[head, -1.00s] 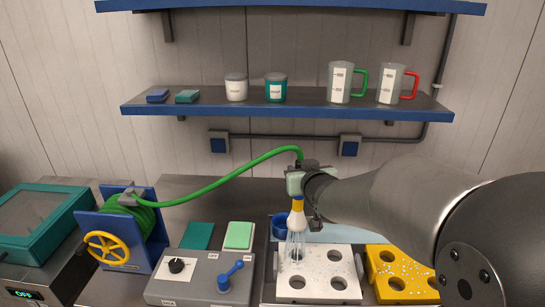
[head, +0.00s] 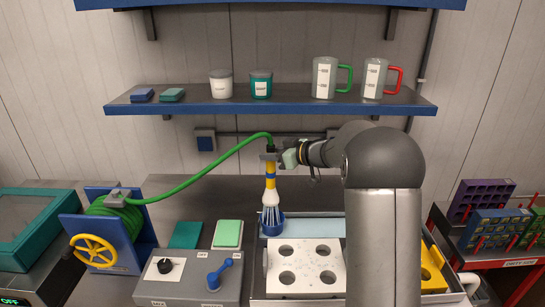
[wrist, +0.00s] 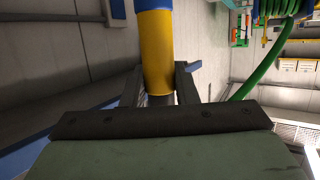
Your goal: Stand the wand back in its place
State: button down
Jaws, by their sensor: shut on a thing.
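The wand (head: 270,178) has a yellow and blue handle and a white head, with a green hose (head: 205,178) at its top. It hangs upright, head down; pale streaks like water show below the head. A blue cup-like holder (head: 279,228) stands at the back left of the work area, directly below the head in the head view; the head appears above its rim. My gripper (head: 271,157) is shut on the handle. In the wrist view the wand (wrist: 157,50) stands between the two fingers (wrist: 158,88).
A white tray with holes (head: 305,252) lies in front of the holder. A yellow tray (head: 432,268) is partly hidden by my arm. At left are a hose reel (head: 95,250) and a grey control box with a blue lever (head: 218,275). A shelf (head: 270,107) is above.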

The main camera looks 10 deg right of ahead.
aim_at(273, 165)
notch_tip(273, 165, down, 5)
jog(key=b, duration=0.5)
jog(key=shift+d, duration=0.1)
jog(key=shift+r+p, duration=0.4)
jog(key=shift+d+p, duration=0.1)
jog(key=shift+p, duration=0.35)
jog(key=shift+s+f, duration=0.1)
jog(key=shift+f, duration=0.05)
